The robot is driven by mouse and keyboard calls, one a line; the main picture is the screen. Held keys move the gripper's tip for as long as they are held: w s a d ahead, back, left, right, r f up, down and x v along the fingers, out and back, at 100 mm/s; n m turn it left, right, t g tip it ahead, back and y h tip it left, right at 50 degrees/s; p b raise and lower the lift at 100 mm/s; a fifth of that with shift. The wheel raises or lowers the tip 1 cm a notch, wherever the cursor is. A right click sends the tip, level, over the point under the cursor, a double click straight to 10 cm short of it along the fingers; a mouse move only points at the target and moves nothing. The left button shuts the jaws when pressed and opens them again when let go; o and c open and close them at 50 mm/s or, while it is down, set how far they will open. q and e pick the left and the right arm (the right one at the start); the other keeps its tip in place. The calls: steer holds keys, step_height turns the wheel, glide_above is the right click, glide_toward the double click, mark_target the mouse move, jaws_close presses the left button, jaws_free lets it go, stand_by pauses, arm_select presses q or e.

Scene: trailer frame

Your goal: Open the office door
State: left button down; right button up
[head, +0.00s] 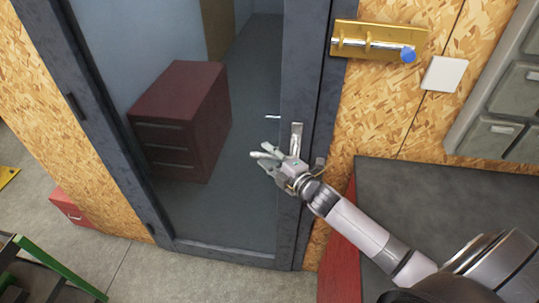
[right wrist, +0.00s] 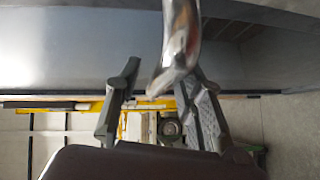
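The office door (head: 292,85) has a dark grey frame around a large glass pane and looks closed. Its handle plate (head: 296,137) is on the door's right stile. My right gripper (head: 264,158) is in front of the door, just below the plate, with its fingers pointing left. In the right wrist view, my right gripper (right wrist: 160,72) has its fingers spread apart. The shiny curved door handle (right wrist: 180,42) comes down from the top between the fingertips, overlapping the right finger. I cannot tell whether they touch. My left gripper is not in view.
A gold slide bolt (head: 380,41) with a blue knob and a white switch plate (head: 444,74) are on the chipboard wall to the right. A dark-topped table (head: 440,190) stands at the lower right. A dark red drawer cabinet (head: 180,120) shows behind the glass.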

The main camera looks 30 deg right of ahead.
jaws_close()
stand_by(0.4)
stand_by(0.4)
